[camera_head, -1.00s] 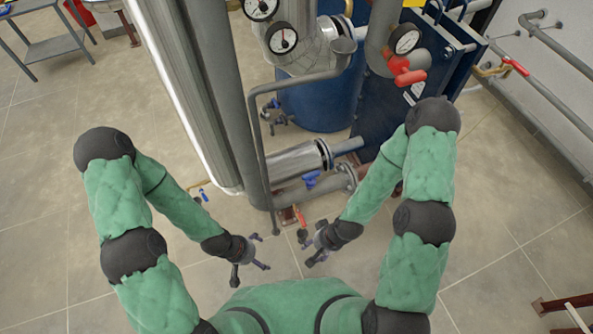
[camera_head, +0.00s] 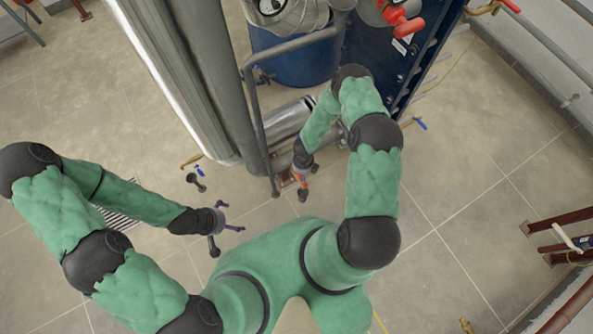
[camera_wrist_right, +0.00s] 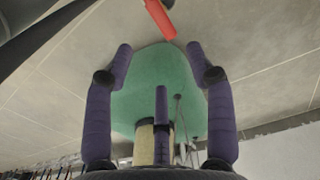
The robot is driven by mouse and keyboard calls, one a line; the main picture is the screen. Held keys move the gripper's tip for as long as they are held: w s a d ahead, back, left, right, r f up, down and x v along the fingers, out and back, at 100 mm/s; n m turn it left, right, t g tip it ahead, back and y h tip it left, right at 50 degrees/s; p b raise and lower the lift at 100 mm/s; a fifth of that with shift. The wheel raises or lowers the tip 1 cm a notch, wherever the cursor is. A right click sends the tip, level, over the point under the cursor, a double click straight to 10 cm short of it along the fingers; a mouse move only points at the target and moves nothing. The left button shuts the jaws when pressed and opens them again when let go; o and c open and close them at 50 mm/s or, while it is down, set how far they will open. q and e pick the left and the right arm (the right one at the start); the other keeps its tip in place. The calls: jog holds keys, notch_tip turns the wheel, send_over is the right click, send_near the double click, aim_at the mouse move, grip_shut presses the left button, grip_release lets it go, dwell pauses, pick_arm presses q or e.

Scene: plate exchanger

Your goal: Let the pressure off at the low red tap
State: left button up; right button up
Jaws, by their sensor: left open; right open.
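The low red tap (camera_head: 299,177) shows as a small red handle near the floor, at the foot of the grey pipes. In the right wrist view its red handle (camera_wrist_right: 160,18) is at the top edge, just beyond the fingertips and apart from them. My right gripper (camera_head: 304,182) is at the tap in the head view and partly covers it. In the right wrist view my right gripper (camera_wrist_right: 158,62) has its fingers spread with nothing between them. My left gripper (camera_head: 228,228) is open and empty, over the floor left of the tap.
A tall silver column (camera_head: 192,75) and a grey pipe (camera_head: 256,120) stand close behind the tap. A higher red valve handle (camera_head: 408,26) is at the upper right. The floor at right is mostly clear.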

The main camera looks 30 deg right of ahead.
notch_tip(320, 180, down, 10)
jog(key=b, duration=0.4)
jog(key=shift+f+b, duration=0.25)
jog(key=shift+b, duration=0.1)
jog(key=shift+s, duration=0.1)
grip_shut()
